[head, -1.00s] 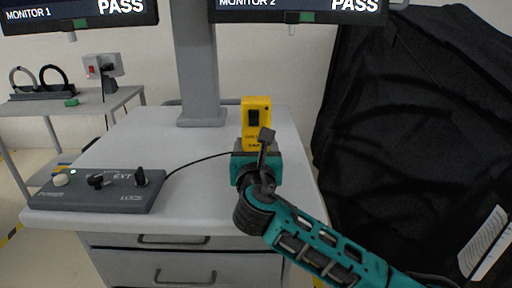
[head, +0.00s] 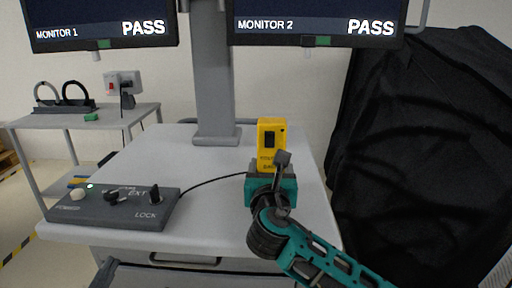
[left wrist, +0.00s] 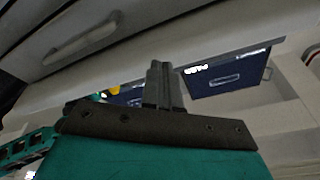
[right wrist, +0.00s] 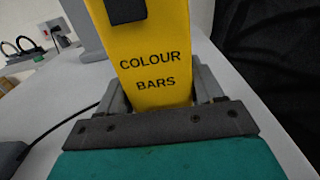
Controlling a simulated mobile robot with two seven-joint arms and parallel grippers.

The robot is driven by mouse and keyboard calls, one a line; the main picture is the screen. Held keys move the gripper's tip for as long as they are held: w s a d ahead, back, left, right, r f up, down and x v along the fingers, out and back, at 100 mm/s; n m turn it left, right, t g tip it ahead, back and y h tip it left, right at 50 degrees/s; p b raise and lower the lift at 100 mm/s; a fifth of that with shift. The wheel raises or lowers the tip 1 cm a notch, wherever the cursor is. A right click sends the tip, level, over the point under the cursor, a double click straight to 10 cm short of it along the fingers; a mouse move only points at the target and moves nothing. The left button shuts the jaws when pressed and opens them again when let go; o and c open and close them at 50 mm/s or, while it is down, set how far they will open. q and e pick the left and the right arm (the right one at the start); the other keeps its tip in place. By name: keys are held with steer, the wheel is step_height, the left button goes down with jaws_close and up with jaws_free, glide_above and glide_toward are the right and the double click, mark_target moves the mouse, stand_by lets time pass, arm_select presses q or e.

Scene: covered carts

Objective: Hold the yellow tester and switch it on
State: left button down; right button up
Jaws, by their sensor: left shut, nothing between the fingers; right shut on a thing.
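The yellow tester (head: 271,140) stands upright in my right gripper (head: 271,171) above the cart top. In the right wrist view the tester (right wrist: 152,65) shows the words COLOUR BARS, with a finger on each side of it. A dark switch (head: 269,139) is on its upper face; its setting cannot be told. My left gripper (left wrist: 160,72) is shut and empty in the left wrist view. It is low, near a drawer handle, apart from the tester.
A grey control box (head: 112,208) with knobs and a lit green light sits on the cart's left; a cable runs from it towards the tester. Two monitors (head: 318,30) read PASS. A side table (head: 135,113) stands left, a black cover (head: 420,150) right. The cart top's middle is clear.

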arm_select(q)
steer(key=d+r+m+t+h, duration=0.1)
steer(key=d+r+m+h, duration=0.3)
steer(key=r+m+h, duration=0.6)
steer(key=w+d+m+g+h, duration=0.1)
steer(key=d+m+g, duration=0.1)
steer(key=d+m, duration=0.2)
steer(key=w+d+r+m+g+h, duration=0.1)
steer(key=w+d+m+g+h, duration=0.1)
steer(key=d+m, duration=0.3)
steer(key=w+d+r+m+g+h, duration=0.1)
steer(key=w+d+m+g+h, duration=0.1)
steer(key=d+m, duration=0.2)
steer(key=shift+w+d+r+m+g, duration=0.1)
steer(key=shift+d+r+m+g, duration=0.1)
steer(key=shift+d+m+g, duration=0.3)
steer(key=shift+d+m, duration=0.1)
steer(key=shift+m, duration=0.4)
steer(key=shift+w, duration=0.1)
glide_toward(272, 134)
steer(key=d, duration=0.4)
steer(key=w+r, duration=0.2)
steer(key=w, duration=0.1)
steer(key=shift+w, duration=0.25)
